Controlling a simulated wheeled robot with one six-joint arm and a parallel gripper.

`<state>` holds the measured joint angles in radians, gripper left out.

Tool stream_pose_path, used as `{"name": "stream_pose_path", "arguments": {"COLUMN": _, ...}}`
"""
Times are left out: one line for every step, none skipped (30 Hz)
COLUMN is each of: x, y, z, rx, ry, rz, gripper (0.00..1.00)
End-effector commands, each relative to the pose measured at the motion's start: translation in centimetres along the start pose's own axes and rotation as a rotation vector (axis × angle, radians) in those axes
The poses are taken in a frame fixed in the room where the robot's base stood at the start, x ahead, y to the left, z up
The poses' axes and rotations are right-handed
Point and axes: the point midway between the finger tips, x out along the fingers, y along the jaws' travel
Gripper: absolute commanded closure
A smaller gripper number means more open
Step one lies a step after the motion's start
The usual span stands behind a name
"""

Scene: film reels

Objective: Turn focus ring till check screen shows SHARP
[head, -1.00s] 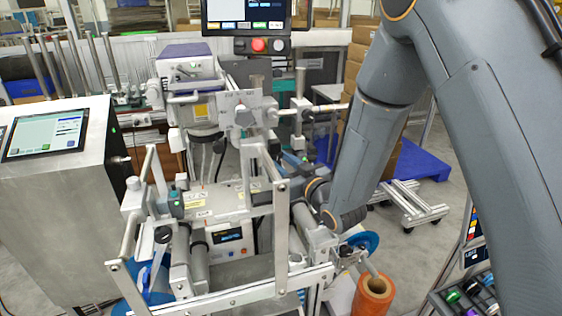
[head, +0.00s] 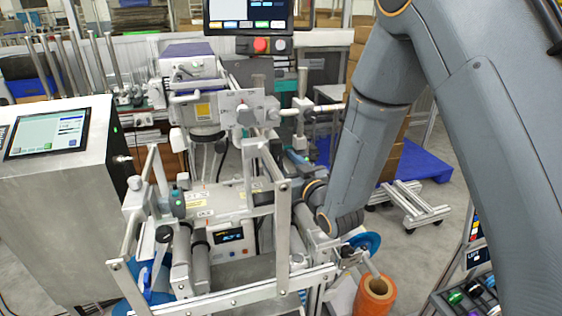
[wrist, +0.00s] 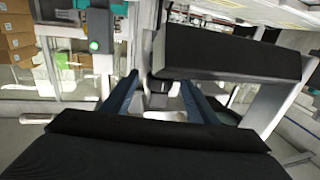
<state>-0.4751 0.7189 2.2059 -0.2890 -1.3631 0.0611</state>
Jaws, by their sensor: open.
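My gripper shows in the wrist view (wrist: 160,86), with its two dark blue fingers apart. A small dark part (wrist: 158,88) lies beyond and between the fingertips; I cannot tell whether it is the focus ring or whether the fingers touch it. In the head view my arm reaches down to the right side of the machine, and the fingertips are hidden behind its frame. A small lit display (head: 229,237) is on the pale box inside the machine. A larger monitor (head: 248,12) stands at the top. I cannot read SHARP on either, nor tell which is the check screen.
A metal frame upright (head: 283,235) stands in front of the machine. A metal cabinet with a tablet (head: 47,133) is at the left. An orange roll (head: 375,297) is at the lower right. A blue pallet (head: 418,165) and a wheeled aluminium frame (head: 410,203) are behind my arm.

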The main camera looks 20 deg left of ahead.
Motion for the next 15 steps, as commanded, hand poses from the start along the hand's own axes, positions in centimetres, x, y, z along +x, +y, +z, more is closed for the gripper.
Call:
{"name": "stream_pose_path", "arguments": {"x": -0.5, "y": 0.1, "z": 0.1, "rx": 0.0, "ry": -0.001, "rz": 0.001, "gripper": 0.47}}
{"name": "stream_pose_path", "arguments": {"x": -0.8, "y": 0.1, "z": 0.1, "rx": 0.0, "ry": -0.001, "rz": 0.001, "gripper": 0.47}}
{"name": "stream_pose_path", "arguments": {"x": -1.4, "y": 0.1, "z": 0.1, "rx": 0.0, "ry": -0.001, "rz": 0.002, "gripper": 0.47}}
{"name": "stream_pose_path", "arguments": {"x": -1.9, "y": 0.1, "z": 0.1, "rx": 0.0, "ry": -0.001, "rz": 0.002, "gripper": 0.47}}
{"name": "stream_pose_path", "arguments": {"x": -2.4, "y": 0.1, "z": 0.1, "rx": 0.0, "ry": -0.001, "rz": 0.002, "gripper": 0.47}}
{"name": "stream_pose_path", "arguments": {"x": -3.1, "y": 0.1, "z": 0.2, "rx": 0.0, "ry": -0.002, "rz": 0.002, "gripper": 0.47}}
{"name": "stream_pose_path", "arguments": {"x": -3.6, "y": 0.1, "z": 0.1, "rx": 0.0, "ry": -0.001, "rz": 0.001, "gripper": 0.47}}
{"name": "stream_pose_path", "arguments": {"x": -4.1, "y": 0.1, "z": 0.2, "rx": 0.0, "ry": -0.001, "rz": 0.001, "gripper": 0.47}}
{"name": "stream_pose_path", "arguments": {"x": -4.7, "y": 0.1, "z": 0.2, "rx": 0.0, "ry": -0.001, "rz": 0.001, "gripper": 0.47}}
{"name": "stream_pose_path", "arguments": {"x": -5.2, "y": 0.1, "z": 0.1, "rx": 0.0, "ry": -0.001, "rz": 0.001, "gripper": 0.47}}
{"name": "stream_pose_path", "arguments": {"x": -5.6, "y": 0.1, "z": 0.1, "rx": 0.0, "ry": -0.001, "rz": 0.001, "gripper": 0.47}}
{"name": "stream_pose_path", "arguments": {"x": -6.1, "y": 0.1, "z": 0.1, "rx": 0.0, "ry": -0.001, "rz": 0.002, "gripper": 0.47}}
{"name": "stream_pose_path", "arguments": {"x": -6.4, "y": 0.1, "z": 0.1, "rx": 0.0, "ry": 0.0, "rz": 0.002, "gripper": 0.47}}
{"name": "stream_pose_path", "arguments": {"x": -6.7, "y": 0.1, "z": 0.1, "rx": 0.0, "ry": 0.0, "rz": 0.002, "gripper": 0.47}}
{"name": "stream_pose_path", "arguments": {"x": -7.0, "y": 0.1, "z": 0.1, "rx": 0.0, "ry": 0.0, "rz": 0.001, "gripper": 0.47}}
